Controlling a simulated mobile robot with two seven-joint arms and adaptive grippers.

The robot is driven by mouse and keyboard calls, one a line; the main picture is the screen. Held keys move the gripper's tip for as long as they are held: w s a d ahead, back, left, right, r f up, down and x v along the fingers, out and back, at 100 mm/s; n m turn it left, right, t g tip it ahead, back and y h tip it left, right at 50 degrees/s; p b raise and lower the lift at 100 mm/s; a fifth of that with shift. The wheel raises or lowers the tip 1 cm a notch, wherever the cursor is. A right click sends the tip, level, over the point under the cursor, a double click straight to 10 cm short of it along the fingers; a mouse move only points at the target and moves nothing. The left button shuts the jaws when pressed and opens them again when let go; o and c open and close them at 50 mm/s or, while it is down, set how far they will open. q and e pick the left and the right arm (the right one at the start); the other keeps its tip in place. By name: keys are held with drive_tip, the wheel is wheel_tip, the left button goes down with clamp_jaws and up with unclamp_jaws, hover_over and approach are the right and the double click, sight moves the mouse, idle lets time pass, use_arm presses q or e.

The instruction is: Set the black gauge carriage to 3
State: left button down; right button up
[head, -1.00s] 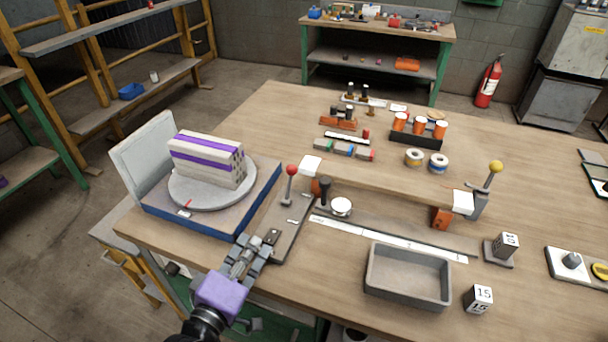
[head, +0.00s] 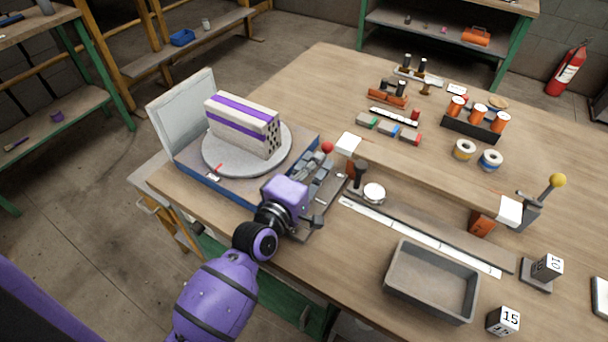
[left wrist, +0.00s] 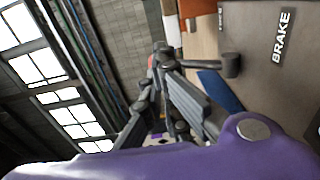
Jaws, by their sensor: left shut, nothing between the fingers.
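The black gauge carriage (head: 360,174) shows as a dark upright knob beside a round white dial (head: 374,193). It stands at the left end of a rail with a white scale strip (head: 420,236); the scale figures are too small to read. My left gripper (head: 324,158) is shut and empty, left of the carriage and apart from it. Its fingers are close to the red ball (head: 328,147) of a lever on a dark plate; contact cannot be told. The left wrist view shows the fingers (left wrist: 162,62) and a plate marked BRAKE (left wrist: 282,38). My right gripper is out of view.
A striped block (head: 242,124) stands on a round turntable (head: 215,160) to the left. A grey tray (head: 432,282) lies in front of the scale. A yellow-ball lever (head: 557,181) and number blocks (head: 547,267) are at right. Orange spools (head: 480,111) stand behind.

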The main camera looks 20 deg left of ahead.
use_arm(q)
drive_tip(key=d, duration=0.3)
drive_tip(key=shift+w+d+r+p, duration=0.1)
drive_tip(key=shift+w+d+p, duration=0.05)
drive_tip(key=shift+d+p, duration=0.25)
drive_tip(key=shift+d, duration=0.1)
drive_tip(key=shift+w+d, duration=0.1)
